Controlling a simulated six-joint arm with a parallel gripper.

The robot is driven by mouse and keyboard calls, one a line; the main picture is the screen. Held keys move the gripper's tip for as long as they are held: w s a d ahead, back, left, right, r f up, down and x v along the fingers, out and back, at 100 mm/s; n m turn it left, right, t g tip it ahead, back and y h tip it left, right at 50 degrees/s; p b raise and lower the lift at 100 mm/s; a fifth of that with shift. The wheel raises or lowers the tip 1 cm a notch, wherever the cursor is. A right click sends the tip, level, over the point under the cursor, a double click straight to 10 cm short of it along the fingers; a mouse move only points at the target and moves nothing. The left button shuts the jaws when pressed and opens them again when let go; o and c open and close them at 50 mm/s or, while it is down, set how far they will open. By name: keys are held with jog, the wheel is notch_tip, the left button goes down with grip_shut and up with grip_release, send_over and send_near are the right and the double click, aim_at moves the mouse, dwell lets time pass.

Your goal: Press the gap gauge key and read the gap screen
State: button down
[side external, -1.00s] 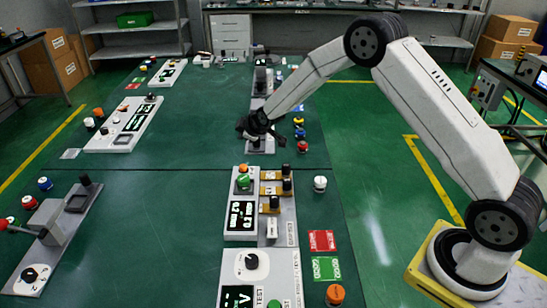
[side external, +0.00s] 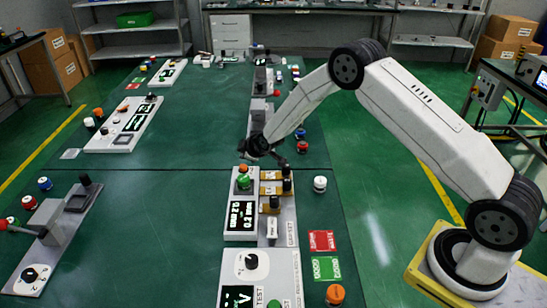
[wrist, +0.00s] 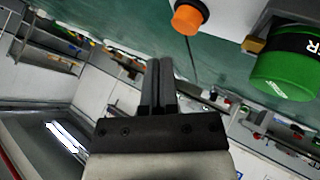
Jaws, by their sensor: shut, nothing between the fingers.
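A white gauge panel (side external: 232,232) stands at the table's middle in the side external view. Its dark screen (side external: 241,215) shows sideways white characters that look like "0.2 mm", though too small to read surely. A green key (side external: 243,182) sits above the screen, with an orange-and-black part (side external: 242,169) behind it. My gripper (side external: 283,160) is shut and empty, just above and behind the panel's far end. In the wrist view its closed fingers (wrist: 160,68) point at the scene, with a large green cylinder (wrist: 287,76) to their right. I cannot tell whether the fingers touch anything.
Brown blocks with black knobs (side external: 270,205) stand right of the screen. A white-topped button (side external: 320,184), a red card (side external: 321,240) and a green card (side external: 326,268) lie further right. Another panel (side external: 245,262) is in front.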

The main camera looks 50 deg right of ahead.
aim_at(245, 167)
jog(key=shift+f, duration=0.75)
jog(key=shift+f, duration=1)
dwell(2.9)
jog(key=shift+r, duration=0.95)
jog(key=shift+r, duration=0.15)
jog(key=shift+r, duration=2.35)
jog(key=shift+s, duration=0.1)
